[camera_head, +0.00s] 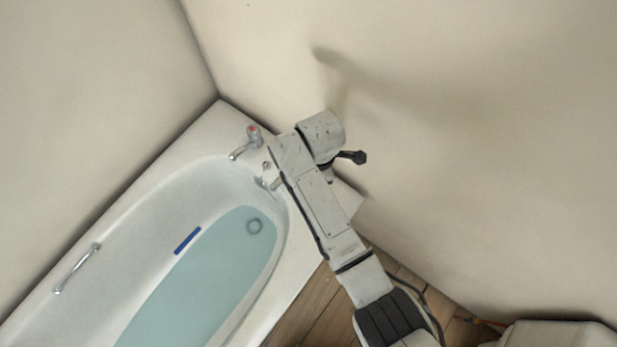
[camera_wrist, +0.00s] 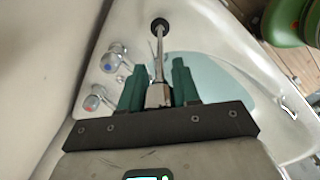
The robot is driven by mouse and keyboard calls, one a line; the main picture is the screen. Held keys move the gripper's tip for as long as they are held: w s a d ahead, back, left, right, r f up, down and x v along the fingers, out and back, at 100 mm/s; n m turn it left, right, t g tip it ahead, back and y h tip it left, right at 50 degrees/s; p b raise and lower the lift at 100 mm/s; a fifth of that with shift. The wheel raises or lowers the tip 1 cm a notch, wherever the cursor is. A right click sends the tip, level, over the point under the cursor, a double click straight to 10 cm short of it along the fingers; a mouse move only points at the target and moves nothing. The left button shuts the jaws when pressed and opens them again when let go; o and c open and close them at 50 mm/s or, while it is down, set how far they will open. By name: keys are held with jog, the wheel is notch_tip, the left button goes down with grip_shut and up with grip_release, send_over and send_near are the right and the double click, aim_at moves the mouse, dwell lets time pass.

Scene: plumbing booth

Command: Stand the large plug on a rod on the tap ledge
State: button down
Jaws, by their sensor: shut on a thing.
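The large plug (camera_wrist: 160,26) is a black round end on a slim metal rod (camera_wrist: 159,62). In the wrist view the rod points away from my gripper (camera_wrist: 158,80). Its thicker metal part sits between the two green fingers, which are shut on it. In the head view my arm reaches over the tap end and hides my fingers. A dark knobbed piece (camera_head: 357,157) sticks out beside my wrist there; I cannot tell whether it is the plug. The tap ledge (camera_head: 223,116) is the white tub end. A red-capped tap (camera_head: 253,133) stands on it.
A blue-marked tap (camera_wrist: 112,58) stands near the red-marked tap (camera_wrist: 94,101), left of my fingers. The tub (camera_head: 130,220) holds bluish water, with a blue strip (camera_head: 187,240) and a grab handle (camera_head: 77,268) on its left side. Walls close in behind the ledge.

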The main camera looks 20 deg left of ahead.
jog(key=w+d+f+b, duration=0.3)
jog(key=w+b, duration=0.1)
jog(key=shift+d+f, duration=0.25)
jog(key=shift+d, duration=0.1)
dwell(0.4)
jog(key=shift+f, duration=0.2)
dwell(0.9)
jog(key=c, duration=0.7)
grip_release()
jog(key=shift+c, duration=0.2)
notch_tip(320, 180, up, 11)
jog(key=shift+s+f, duration=0.1)
jog(key=shift+f, duration=0.05)
